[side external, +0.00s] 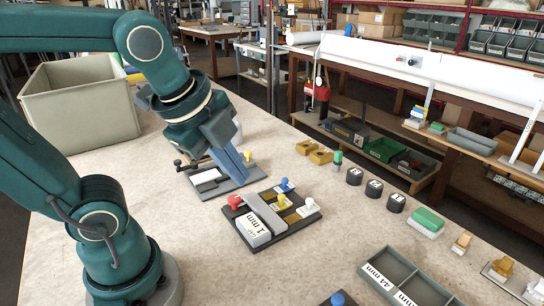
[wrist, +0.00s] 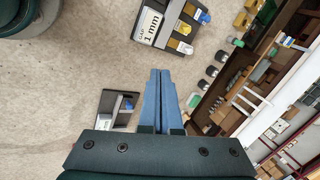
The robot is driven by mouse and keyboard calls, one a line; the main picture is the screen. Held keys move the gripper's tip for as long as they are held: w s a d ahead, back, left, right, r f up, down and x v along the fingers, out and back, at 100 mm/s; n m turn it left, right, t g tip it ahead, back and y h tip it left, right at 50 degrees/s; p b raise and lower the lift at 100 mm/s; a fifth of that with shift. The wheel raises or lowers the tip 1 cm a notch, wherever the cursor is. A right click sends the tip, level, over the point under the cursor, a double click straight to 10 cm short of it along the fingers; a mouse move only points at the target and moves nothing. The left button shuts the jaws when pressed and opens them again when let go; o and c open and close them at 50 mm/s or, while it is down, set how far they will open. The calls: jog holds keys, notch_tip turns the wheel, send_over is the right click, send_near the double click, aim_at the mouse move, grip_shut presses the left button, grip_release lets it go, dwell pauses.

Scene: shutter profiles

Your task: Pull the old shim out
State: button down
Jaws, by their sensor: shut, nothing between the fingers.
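A dark board (side external: 240,229) carries a white block marked 1 mm, a grey bar and tabs with red (side external: 235,202), blue (side external: 284,185), yellow (side external: 282,202) and white (side external: 309,206) knobs. In the wrist view the board (wrist: 172,52) is at the top, its label reading GAP 1 mm. I cannot tell which tab is the old shim. My gripper (side external: 239,180) has blue fingers, shut and empty, pointing down over a dark plate (side external: 229,186) left of the board. The fingers (wrist: 160,73) partly hide this plate. A yellow knob (side external: 248,156) shows behind them.
A large beige bin (side external: 82,105) stands at the back left. Yellow blocks (side external: 314,152), black labelled discs (side external: 373,189) and a green-topped block (side external: 426,222) stand right of the board. A grey divided tray (side external: 405,277) is at the front right.

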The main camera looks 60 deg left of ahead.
jog(key=w+m+g, duration=0.1)
jog(key=w+m, duration=0.3)
jog(key=m, duration=0.5)
jog(key=m+g+y, duration=0.1)
jog(key=m+g, duration=0.1)
jog(key=m, duration=0.2)
send_near(281, 208)
jog(key=f, duration=0.1)
jog(key=s+d+f, duration=0.2)
jog(key=f, duration=0.1)
jog(key=shift+w+a+f, duration=0.25)
jog(key=shift+w+a, duration=0.85)
jog(key=shift+w, duration=0.05)
jog(key=shift+w+a, duration=0.25)
jog(key=shift+w, duration=0.05)
jog(key=shift+w, duration=2.55)
